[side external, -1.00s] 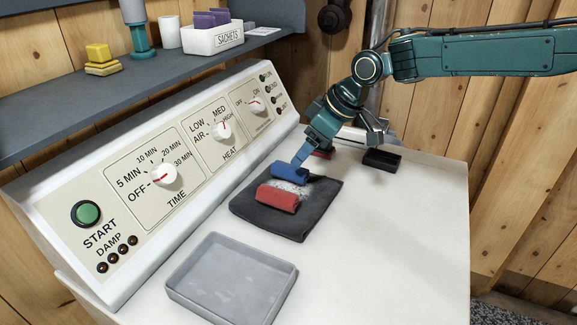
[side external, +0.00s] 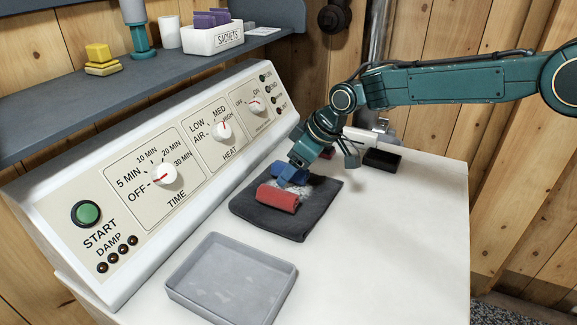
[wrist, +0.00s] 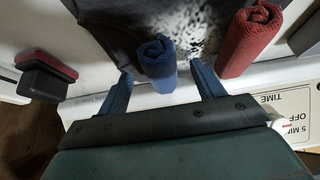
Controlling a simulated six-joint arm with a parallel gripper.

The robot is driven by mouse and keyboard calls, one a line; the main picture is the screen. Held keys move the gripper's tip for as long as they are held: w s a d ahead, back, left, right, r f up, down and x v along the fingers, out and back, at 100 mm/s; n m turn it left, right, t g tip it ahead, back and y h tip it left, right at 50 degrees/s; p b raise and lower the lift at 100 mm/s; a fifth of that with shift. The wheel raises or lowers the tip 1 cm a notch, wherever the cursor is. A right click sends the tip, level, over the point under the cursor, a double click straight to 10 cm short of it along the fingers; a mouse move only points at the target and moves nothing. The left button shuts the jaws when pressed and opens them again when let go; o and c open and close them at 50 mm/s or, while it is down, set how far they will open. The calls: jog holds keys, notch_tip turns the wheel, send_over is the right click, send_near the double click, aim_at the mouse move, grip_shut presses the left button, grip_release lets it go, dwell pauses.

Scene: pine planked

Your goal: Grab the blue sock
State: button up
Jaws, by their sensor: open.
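The blue sock (side external: 286,171) is a rolled bundle on a dark folded cloth (side external: 312,216), beside a rolled red sock (side external: 278,198). My gripper (side external: 292,178) is low over the cloth at the blue sock and partly hides it in the side view. In the wrist view, the blue sock (wrist: 157,64) lies between the two spread fingers of my gripper (wrist: 162,88), with a gap on each side. The gripper is open. The red sock (wrist: 250,40) lies just outside the right finger in that view.
A grey tray (side external: 232,276) stands in front on the white top (side external: 375,245). The control panel (side external: 165,175) slopes up at the left. A small black box (side external: 382,160) stands behind the arm. In the wrist view, a red-topped dark object (wrist: 46,72) lies at the left.

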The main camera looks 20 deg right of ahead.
jog(key=shift+f, duration=0.1)
dwell(0.4)
jog(key=c, duration=1.1)
jog(key=shift+o, duration=0.2)
notch_tip(320, 180, up, 20)
jog(key=shift+f, duration=0.1)
dwell(0.7)
